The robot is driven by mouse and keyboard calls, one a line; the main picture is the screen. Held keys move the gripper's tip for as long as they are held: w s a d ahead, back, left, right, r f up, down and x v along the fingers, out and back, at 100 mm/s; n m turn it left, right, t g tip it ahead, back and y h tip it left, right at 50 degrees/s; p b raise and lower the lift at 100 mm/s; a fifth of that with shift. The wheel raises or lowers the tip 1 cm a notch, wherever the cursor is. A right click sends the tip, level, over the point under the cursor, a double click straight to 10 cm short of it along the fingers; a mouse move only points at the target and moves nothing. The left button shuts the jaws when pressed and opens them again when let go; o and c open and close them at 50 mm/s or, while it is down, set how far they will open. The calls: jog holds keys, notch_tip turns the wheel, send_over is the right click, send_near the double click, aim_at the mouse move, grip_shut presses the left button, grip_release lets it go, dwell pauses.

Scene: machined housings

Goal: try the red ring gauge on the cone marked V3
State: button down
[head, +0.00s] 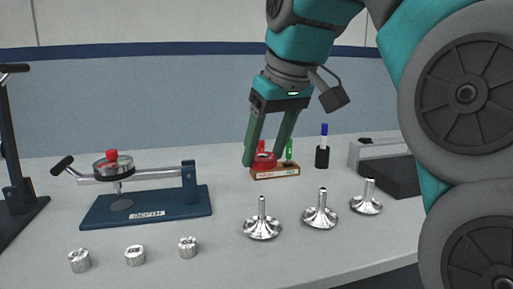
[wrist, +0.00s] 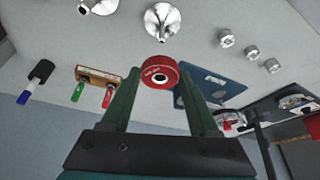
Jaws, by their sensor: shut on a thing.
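My gripper (head: 264,157) points down and is shut on the red ring gauge (head: 264,162), whose ring sits between the fingertips. In the wrist view the red ring (wrist: 160,66) shows pale lettering on its side, too small to read, and a dark central hole. Three shiny metal cones with flared bases and upright stems stand at the front: a left one (head: 262,229), a middle one (head: 320,217) and a right one (head: 366,205). The gripper and ring are behind them, apart. I cannot read any mark on the cones, so I cannot tell which is V3.
A small wooden stand (head: 289,171) with a red and a green peg is behind the ring. A blue depth fixture (head: 150,206) is at left, with three small metal cylinders (head: 135,255) in front. A blue-capped marker in a black holder (head: 322,157) and a grey-black device (head: 390,176) are at right.

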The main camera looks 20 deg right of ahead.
aim_at(263, 198)
jog(key=shift+f, duration=0.15)
jog(key=shift+f+b, duration=1.4)
jog(key=shift+f, duration=0.85)
jog(key=shift+f+b, duration=0.75)
jog(key=shift+f, duration=1.15)
dwell(1.5)
jog(key=shift+r, duration=0.15)
dwell(0.5)
jog(key=shift+r+p, duration=1.95)
jog(key=shift+r, duration=1)
